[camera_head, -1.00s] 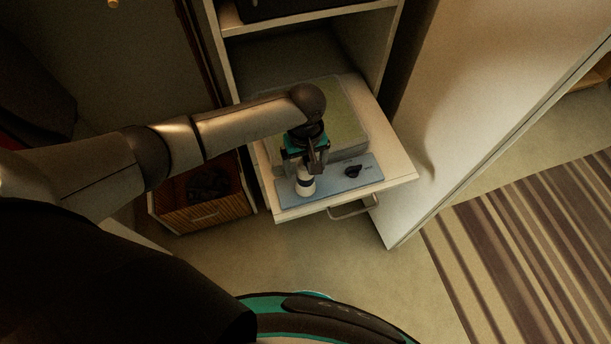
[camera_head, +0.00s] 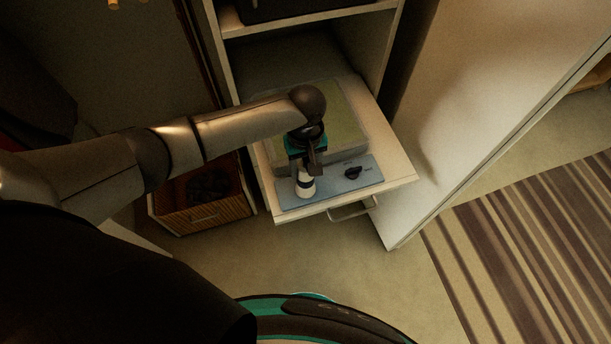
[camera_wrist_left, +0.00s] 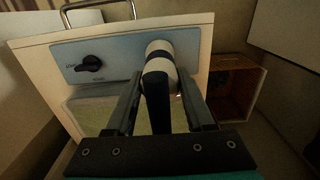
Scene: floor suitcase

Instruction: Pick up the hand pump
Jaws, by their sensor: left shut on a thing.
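The hand pump (camera_head: 305,188), a white and dark cylinder, stands on the front left of a blue panel (camera_head: 325,191) on the pulled-out white board. My left gripper (camera_head: 304,168) comes down on it from above, its fingers shut around its upper part. In the left wrist view the pump (camera_wrist_left: 158,72) lies between the two fingers (camera_wrist_left: 160,88), with its white end with a dark band against the blue panel. The fingers hide part of it. My right gripper is not in view.
A black knob (camera_head: 353,172) sits on the panel right of the pump. A grey box with a green top (camera_head: 348,112) stands behind. A white door (camera_head: 480,90) is open at right. A wooden crate (camera_head: 205,213) is on the floor at left.

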